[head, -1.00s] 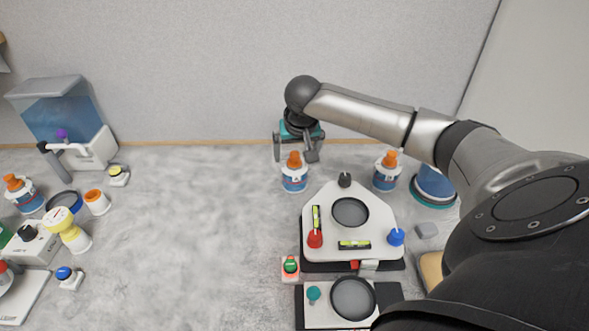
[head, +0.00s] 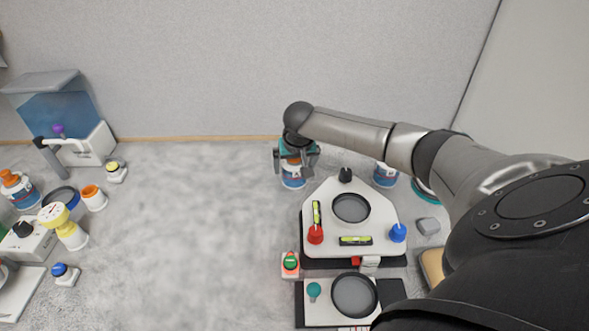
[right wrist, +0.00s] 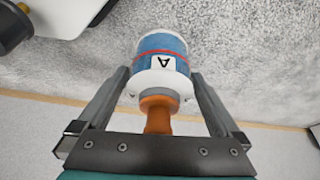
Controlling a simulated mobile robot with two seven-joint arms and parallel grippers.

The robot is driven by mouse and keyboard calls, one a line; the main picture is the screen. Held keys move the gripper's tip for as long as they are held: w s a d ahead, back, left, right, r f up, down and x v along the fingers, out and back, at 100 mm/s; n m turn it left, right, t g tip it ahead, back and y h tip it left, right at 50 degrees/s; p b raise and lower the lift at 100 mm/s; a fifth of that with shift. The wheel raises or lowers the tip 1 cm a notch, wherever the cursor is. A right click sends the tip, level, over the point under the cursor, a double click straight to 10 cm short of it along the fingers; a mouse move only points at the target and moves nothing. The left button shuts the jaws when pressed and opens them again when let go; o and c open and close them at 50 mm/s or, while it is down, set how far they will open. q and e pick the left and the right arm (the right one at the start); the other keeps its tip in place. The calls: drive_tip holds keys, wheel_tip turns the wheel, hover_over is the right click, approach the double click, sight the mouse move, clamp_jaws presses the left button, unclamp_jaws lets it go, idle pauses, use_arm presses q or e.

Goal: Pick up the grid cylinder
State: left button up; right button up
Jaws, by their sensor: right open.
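My right gripper (head: 295,161) is open at the back of the table. Its two fingers stand on either side of a bottle (head: 293,181) with an orange cap and a white and blue body. In the right wrist view the bottle (right wrist: 160,60) shows a letter A label and a red stripe. The orange neck lies between the open fingers, with gaps on both sides. I cannot tell which thing is the grid cylinder. My left gripper is not in view.
A blue tank (head: 58,114) and several items stand at the left. The table's middle is clear.

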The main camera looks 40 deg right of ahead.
drive_tip(key=c, duration=1.5)
drive_tip(key=shift+o, duration=0.2)
drive_tip(key=shift+r, duration=0.1)
wheel_tip(320, 180, up, 20)
drive_tip(key=p, duration=0.2)
